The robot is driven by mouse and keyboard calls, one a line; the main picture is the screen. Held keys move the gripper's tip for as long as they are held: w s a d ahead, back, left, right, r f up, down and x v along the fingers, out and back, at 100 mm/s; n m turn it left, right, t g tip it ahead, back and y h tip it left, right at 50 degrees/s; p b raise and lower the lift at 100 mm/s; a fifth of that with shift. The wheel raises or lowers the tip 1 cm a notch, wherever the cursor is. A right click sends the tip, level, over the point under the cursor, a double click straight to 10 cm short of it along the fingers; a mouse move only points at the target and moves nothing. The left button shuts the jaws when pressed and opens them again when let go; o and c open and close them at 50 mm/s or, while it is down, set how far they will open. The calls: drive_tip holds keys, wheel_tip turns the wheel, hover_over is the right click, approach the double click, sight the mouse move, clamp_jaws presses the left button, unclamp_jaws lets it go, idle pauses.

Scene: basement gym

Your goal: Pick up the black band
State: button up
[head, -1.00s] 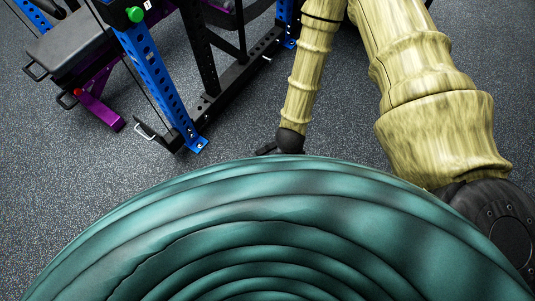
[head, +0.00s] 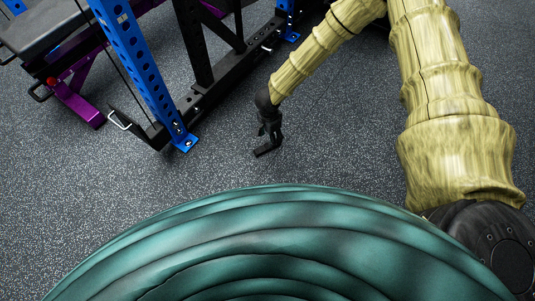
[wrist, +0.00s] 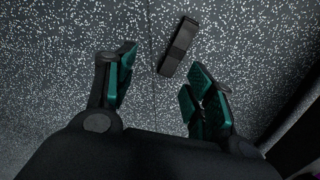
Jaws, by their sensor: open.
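The black band (wrist: 178,47) is a small, flat, dark strip lying on the speckled floor. In the wrist view it lies just beyond my fingertips, slightly right of centre and tilted. In the head view the band (head: 266,149) is a small dark shape on the floor by the end of my arm, hard to separate from the fingers. My gripper (head: 271,130) points down close above it. In the wrist view my gripper (wrist: 160,74) is open, with green finger pads spread apart and nothing between them.
A blue and black rack (head: 150,75) stands left of my gripper, its foot on the floor. A bench (head: 45,40) with a purple frame (head: 78,100) is farther left. A dark edge (wrist: 300,120) shows at the wrist view's right. Floor (head: 215,165) around the band is clear.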

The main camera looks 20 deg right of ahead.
wheel_tip(320, 180, down, 2)
drive_tip(key=w+m+b, duration=0.1)
drive_tip(key=w+b, duration=0.1)
drive_tip(key=w, duration=0.1)
drive_tip(key=b, duration=0.3)
hover_over(267, 146)
drive_tip(key=shift+y, duration=0.3)
drive_tip(key=shift+s+d+f, duration=0.1)
drive_tip(key=shift+s+f, duration=0.05)
drive_tip(key=shift+f, duration=1.3)
drive_tip(key=shift+s+f, duration=0.1)
drive_tip(key=shift+f, duration=1.35)
drive_tip(key=f+b, duration=0.2)
drive_tip(key=f, duration=0.1)
drive_tip(key=f+b, duration=0.2)
drive_tip(key=shift+w, duration=0.25)
drive_tip(key=c, duration=1.1)
